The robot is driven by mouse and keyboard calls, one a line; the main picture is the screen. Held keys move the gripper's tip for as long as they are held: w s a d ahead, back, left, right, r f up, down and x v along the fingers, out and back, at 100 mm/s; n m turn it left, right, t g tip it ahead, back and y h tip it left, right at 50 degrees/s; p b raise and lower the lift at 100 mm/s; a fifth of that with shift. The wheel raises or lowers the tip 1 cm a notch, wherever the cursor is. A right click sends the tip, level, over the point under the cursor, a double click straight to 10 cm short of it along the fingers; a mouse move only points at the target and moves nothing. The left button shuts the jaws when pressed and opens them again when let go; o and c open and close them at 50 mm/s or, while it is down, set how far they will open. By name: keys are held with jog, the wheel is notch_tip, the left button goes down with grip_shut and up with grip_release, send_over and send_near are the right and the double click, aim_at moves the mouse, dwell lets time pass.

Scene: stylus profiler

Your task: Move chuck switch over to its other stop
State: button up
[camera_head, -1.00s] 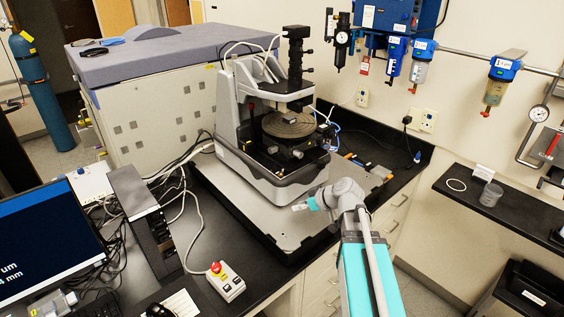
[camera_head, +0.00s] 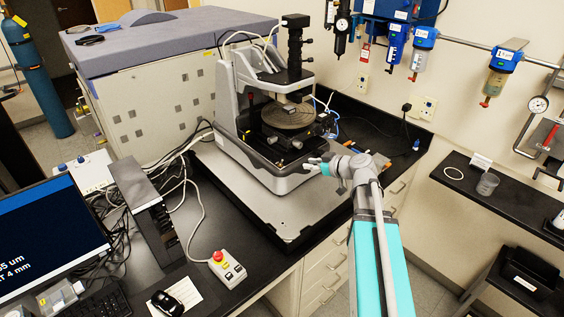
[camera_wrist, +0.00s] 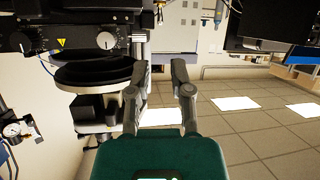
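The stylus profiler (camera_head: 222,130) stands on the bench with its round chuck (camera_head: 288,114) under the column. A pale round knob (camera_head: 297,144) shows on the stage front; it seems to be the pale knob (camera_wrist: 105,40) in the wrist view, which is upside down. I cannot tell which small part is the chuck switch. My gripper (camera_head: 310,165) is at the profiler's front right corner, below the stage. In the wrist view my gripper (camera_wrist: 160,68) is open, with nothing between its fingers.
The profiler rests on a grey plate (camera_head: 262,212) on the black bench. A red stop-button box (camera_head: 228,266), monitor (camera_head: 45,235) and cables are at left. Regulators (camera_head: 425,38) hang on the wall. The plate in front of the profiler is clear.

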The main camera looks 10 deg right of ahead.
aim_at(282, 161)
jog(key=b+x, duration=0.4)
jog(key=x, duration=0.8)
jog(key=shift+f+b, duration=0.2)
jog(key=shift+b, duration=0.1)
jog(key=shift+w+a+f, duration=0.15)
jog(key=shift+w+a, duration=0.25)
jog(key=shift+w, duration=0.05)
grip_shut()
